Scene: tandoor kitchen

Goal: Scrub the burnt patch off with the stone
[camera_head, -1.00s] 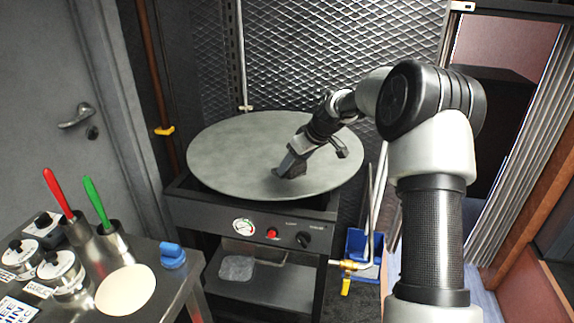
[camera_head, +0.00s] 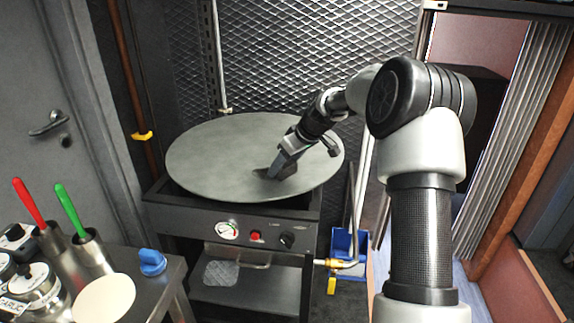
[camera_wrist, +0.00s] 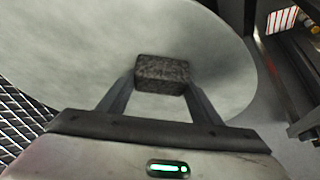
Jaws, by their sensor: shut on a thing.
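My gripper (camera_head: 281,168) is shut on a dark, rough, block-shaped stone (camera_wrist: 162,74), which shows between the two fingers in the wrist view. The gripper reaches down, tilted, onto the round grey griddle plate (camera_head: 215,150), right of and in front of its middle. The stone is at the plate's surface; I cannot tell whether it presses on it. A small dark spot (camera_head: 261,173) shows on the plate just left of the fingertips. I cannot tell whether it is the burnt patch or shadow. No other burnt patch shows on the visible plate.
The plate sits on a black stand with a gauge (camera_head: 228,231) and knobs. A steel counter at lower left holds red- and green-handled tools, jars and a pale disc (camera_head: 103,299). A mesh wall (camera_head: 290,50) stands close behind. A blue dustpan-like object (camera_head: 349,244) is at right.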

